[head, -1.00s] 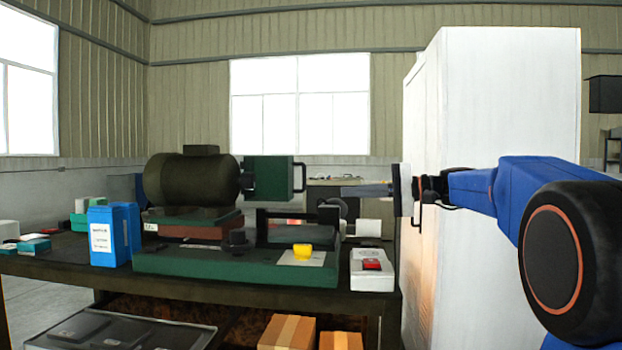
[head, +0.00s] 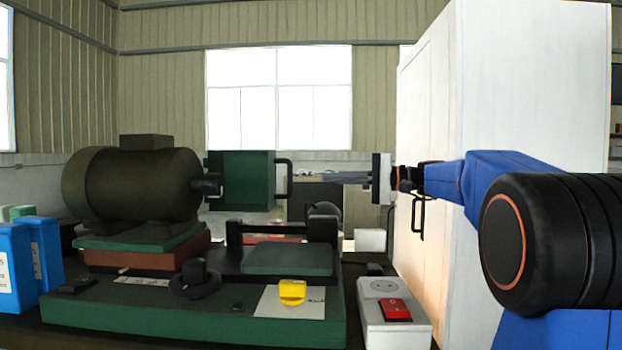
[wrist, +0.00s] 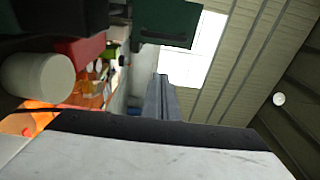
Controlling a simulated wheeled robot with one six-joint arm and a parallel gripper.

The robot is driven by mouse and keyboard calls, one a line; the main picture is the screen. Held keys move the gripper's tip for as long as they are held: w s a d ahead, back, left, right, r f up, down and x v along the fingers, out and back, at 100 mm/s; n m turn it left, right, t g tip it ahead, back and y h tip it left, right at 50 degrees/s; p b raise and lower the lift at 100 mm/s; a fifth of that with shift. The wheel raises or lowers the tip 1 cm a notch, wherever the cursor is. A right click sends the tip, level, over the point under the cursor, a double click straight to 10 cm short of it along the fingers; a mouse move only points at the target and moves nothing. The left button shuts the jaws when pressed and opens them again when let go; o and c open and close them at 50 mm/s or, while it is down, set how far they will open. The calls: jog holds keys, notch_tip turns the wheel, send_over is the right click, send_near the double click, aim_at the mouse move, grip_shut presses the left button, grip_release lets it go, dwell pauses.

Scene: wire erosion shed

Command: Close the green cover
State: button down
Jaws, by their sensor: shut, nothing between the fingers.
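The green cover (head: 242,181) is a dark green box shape with a black bar handle (head: 284,179) on its right side. It stands raised above the machine's green base (head: 190,312), beside the motor. My gripper (head: 322,177) is a little to the right of the handle at about its height, fingers pointing left, shut and empty. I see no contact with the handle. In the wrist view the shut fingers (wrist: 160,95) point up the picture, and the cover (wrist: 168,20) shows at the top, just beyond their tips.
A dark motor (head: 130,187) sits left of the cover. Below are a flat green plate (head: 288,259), a yellow switch (head: 292,292) and a white box with a red switch (head: 394,310). Blue boxes (head: 14,268) stand at left. A tall white cabinet (head: 530,100) stands behind my arm.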

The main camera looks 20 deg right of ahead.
jog(key=x, duration=1)
jog(key=shift+s+a, duration=0.2)
jog(key=shift+s, duration=1.85)
jog(key=shift+s, duration=0.1)
